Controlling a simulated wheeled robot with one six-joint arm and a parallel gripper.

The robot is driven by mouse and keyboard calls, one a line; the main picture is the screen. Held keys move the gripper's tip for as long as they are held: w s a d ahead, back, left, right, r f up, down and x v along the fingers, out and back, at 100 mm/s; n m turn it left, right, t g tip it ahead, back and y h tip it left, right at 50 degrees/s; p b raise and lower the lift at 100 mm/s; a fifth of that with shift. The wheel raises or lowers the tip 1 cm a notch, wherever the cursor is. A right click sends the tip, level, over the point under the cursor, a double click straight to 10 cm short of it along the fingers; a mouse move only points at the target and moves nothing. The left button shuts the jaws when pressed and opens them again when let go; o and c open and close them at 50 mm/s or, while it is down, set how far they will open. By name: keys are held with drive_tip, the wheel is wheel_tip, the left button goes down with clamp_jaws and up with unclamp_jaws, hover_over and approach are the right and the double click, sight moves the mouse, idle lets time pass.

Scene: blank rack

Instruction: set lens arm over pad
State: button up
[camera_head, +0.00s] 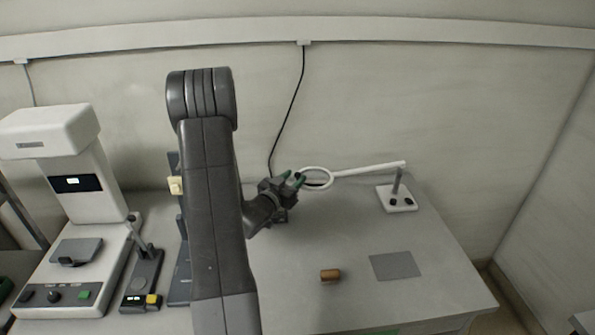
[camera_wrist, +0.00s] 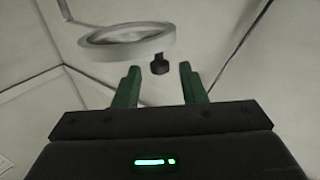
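The lens arm has a white ring (camera_head: 328,184) at its left end and a white bar running right to a post on a white base (camera_head: 409,206). The ring also shows in the wrist view (camera_wrist: 104,52), with a small dark knob (camera_wrist: 159,66) at its near edge. The pad (camera_head: 395,266) is a flat grey square on the table, in front of the base; the ring is well to its left and behind it. My gripper (camera_head: 294,179) is at the ring's left side. Its green fingers (camera_wrist: 161,76) are apart, with the knob seen between their tips; I see no contact.
A brown cylinder (camera_head: 330,275) lies on the table (camera_head: 290,250) left of the pad. A white instrument (camera_head: 92,185) and a small dark device with a lever (camera_head: 143,278) stand at the left. A black cable (camera_head: 289,110) hangs down the wall behind the ring.

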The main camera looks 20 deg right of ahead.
drive_tip(key=shift+x, duration=1.45)
drive_tip(key=shift+c, duration=0.5)
clamp_jaws()
drive_tip(key=shift+s, duration=0.1)
